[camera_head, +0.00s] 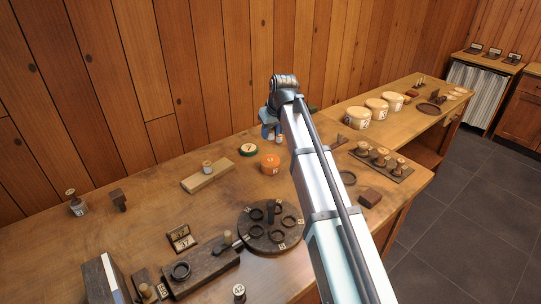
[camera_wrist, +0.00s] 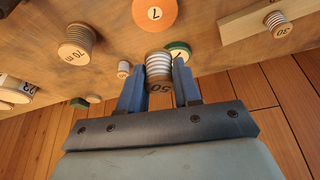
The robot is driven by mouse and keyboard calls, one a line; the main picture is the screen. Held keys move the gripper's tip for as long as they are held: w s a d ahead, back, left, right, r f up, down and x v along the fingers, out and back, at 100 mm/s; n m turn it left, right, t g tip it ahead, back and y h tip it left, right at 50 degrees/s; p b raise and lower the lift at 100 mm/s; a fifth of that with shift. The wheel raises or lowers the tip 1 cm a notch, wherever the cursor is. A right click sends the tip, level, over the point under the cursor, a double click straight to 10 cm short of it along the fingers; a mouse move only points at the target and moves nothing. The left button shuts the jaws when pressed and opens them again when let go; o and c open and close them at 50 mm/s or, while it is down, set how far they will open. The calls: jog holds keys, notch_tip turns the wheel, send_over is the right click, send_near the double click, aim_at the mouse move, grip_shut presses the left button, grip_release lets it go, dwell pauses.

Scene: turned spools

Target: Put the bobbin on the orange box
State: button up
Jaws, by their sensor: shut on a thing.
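My gripper (camera_wrist: 159,82) is shut on a bobbin (camera_wrist: 158,66) wound with pale thread, with a dark wooden end marked 50. The blue fingers press on its two sides. In the head view my gripper (camera_head: 268,130) is at the back of the table near the plank wall, and the bobbin there is mostly hidden. The round orange box (camera_head: 270,163) stands on the table, nearer than my gripper in the head view.
A green round box (camera_head: 248,149) stands close to the orange one. A spool on a wooden block (camera_head: 207,177) is to the left. A small spool (camera_wrist: 123,68) and a larger one marked 70 (camera_wrist: 76,40) stand nearby. A dark round tray (camera_head: 262,240) lies nearer the front.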

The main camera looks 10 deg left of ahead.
aim_at(269, 158)
jog(key=shift+f, duration=4.25)
jog(key=shift+f, duration=0.1)
jog(key=o, duration=1)
jog(key=v, duration=1.2)
jog(key=shift+a, duration=0.1)
